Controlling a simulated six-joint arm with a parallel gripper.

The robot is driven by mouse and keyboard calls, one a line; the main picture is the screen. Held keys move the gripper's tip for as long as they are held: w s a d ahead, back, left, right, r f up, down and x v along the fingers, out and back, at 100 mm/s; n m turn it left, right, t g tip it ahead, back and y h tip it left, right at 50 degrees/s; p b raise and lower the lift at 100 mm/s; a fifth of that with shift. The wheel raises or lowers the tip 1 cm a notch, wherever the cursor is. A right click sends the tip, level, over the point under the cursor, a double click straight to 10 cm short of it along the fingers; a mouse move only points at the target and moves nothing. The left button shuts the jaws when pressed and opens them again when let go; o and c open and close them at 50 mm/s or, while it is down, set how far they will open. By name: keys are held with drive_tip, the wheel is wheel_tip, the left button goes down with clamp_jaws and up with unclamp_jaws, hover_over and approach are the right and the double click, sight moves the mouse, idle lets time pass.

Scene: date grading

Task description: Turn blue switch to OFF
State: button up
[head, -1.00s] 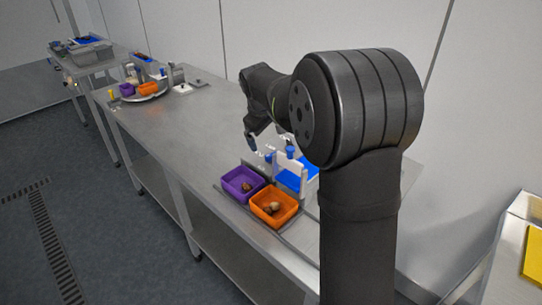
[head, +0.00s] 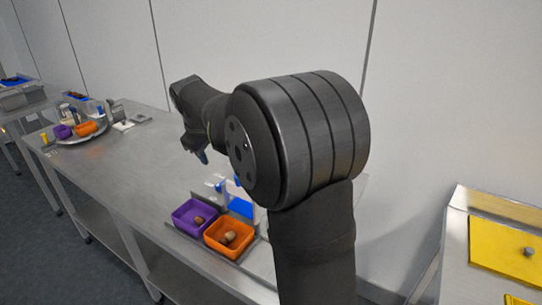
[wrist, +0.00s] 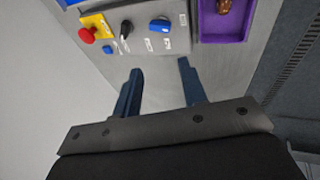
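The blue switch (wrist: 160,25) is a rounded blue knob on a grey panel (wrist: 178,42) at the top of the wrist view. Small white labels surround it, too small to read, so I cannot tell its setting. My gripper (wrist: 160,88) is open and empty, its two dark blue fingers apart, below the panel in that view and not touching the switch. In the head view my gripper (head: 202,157) hangs above the table beyond the purple box, and the switch cannot be made out there.
On the panel, a black knob (wrist: 126,28), a red button (wrist: 87,36) and a small blue button (wrist: 107,49) sit left of the switch. A purple box (head: 180,222) and an orange box (head: 215,246) hold dates.

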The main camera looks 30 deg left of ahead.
drive_tip(key=s+a+f+n+t+h, duration=0.5)
drive_tip(key=s+a+f+n+t, duration=0.35)
drive_tip(key=f+n, duration=0.5)
drive_tip(key=shift+n+t, duration=0.25)
drive_tip(key=shift+n, duration=0.5)
drive_tip(key=x, duration=0.5)
drive_tip(key=d+r+x, duration=0.1)
drive_tip(key=x, duration=0.5)
drive_tip(key=r+x, duration=0.1)
drive_tip(key=x, duration=0.4)
drive_tip(key=shift+w+d+f, duration=0.1)
drive_tip(key=shift+w+d, duration=0.15)
drive_tip(key=shift+w, duration=0.35)
clamp_jaws()
